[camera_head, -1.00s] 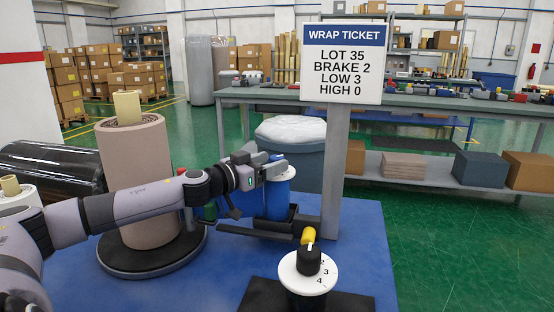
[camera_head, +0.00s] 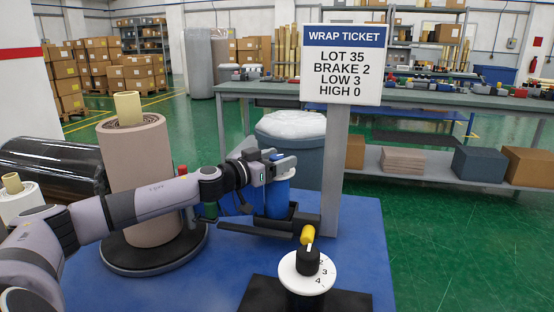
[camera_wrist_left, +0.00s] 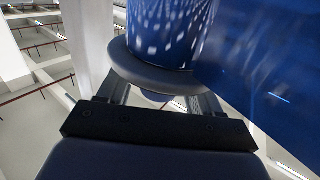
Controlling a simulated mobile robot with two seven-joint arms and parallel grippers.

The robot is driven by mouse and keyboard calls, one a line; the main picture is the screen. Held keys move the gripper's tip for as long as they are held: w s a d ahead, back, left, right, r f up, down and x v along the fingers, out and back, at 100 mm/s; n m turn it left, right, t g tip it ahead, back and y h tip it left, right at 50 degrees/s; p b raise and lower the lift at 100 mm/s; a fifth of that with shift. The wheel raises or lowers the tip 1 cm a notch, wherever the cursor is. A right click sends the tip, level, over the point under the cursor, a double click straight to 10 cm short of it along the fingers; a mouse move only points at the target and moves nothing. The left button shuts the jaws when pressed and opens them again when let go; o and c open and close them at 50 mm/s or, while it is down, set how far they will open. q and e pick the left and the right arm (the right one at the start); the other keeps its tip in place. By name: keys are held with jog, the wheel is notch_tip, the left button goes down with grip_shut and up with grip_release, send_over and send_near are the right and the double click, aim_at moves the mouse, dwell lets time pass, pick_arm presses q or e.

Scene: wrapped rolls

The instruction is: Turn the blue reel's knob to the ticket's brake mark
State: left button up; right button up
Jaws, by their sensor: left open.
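The wrap ticket (camera_head: 343,65) on a grey post reads LOT 35, BRAKE 2, LOW 3, HIGH 0. A blue reel (camera_head: 272,203) stands behind a dark arm with a yellow handle. In front of it is a white dial (camera_head: 296,283) with a black knob (camera_head: 308,264). The knob's white line points to the back; marks 2, 3 and 4 show at the right. My left gripper (camera_head: 284,165) is open at the top of the blue reel, well away from the dial. In the left wrist view a grey disc (camera_wrist_left: 150,72) and the blue reel (camera_wrist_left: 165,30) show close ahead of the fingers.
A tall wrapped brown roll (camera_head: 140,180) stands on a round dark base left of the blue reel, behind my left arm. A black roll (camera_head: 55,165) lies farther left. The blue tabletop (camera_head: 365,250) is clear right of the dial.

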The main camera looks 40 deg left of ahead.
pick_arm(q)
jog(key=c, duration=1)
jog(key=shift+m+h, duration=0.6)
jog(key=shift+h, duration=0.4)
jog(key=o, duration=1)
jog(key=shift+s, duration=0.1)
